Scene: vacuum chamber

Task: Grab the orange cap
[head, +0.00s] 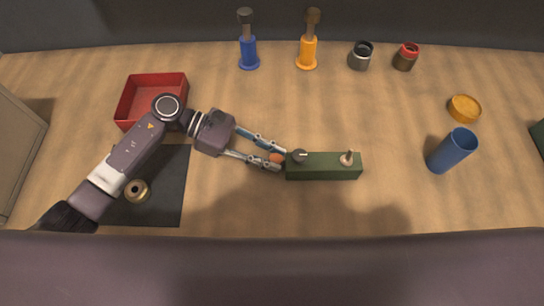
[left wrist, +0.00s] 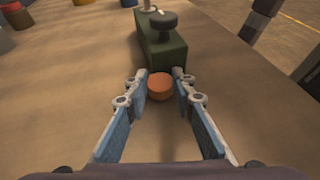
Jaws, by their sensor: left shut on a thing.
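A small round orange cap (head: 276,158) is at the left end of the green block (head: 325,172). In the left wrist view the orange cap (left wrist: 160,86) sits between my fingertips, in front of the green block (left wrist: 163,52). My left gripper (head: 280,160) is shut on the cap, one finger on each side; it also shows in the left wrist view (left wrist: 159,82). The cap is low, near the table; I cannot tell whether it touches it. A dark knob (head: 298,155) and a pale toggle (head: 348,157) stand on the block. My right gripper is not in view.
A red bin (head: 124,107) and a dark mat (head: 170,205) with a brass ring (head: 137,190) lie left. Blue (head: 248,53) and orange (head: 307,53) stands and two jars are at the back. A blue cup (head: 453,151) and yellow-orange disc (head: 464,108) are right.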

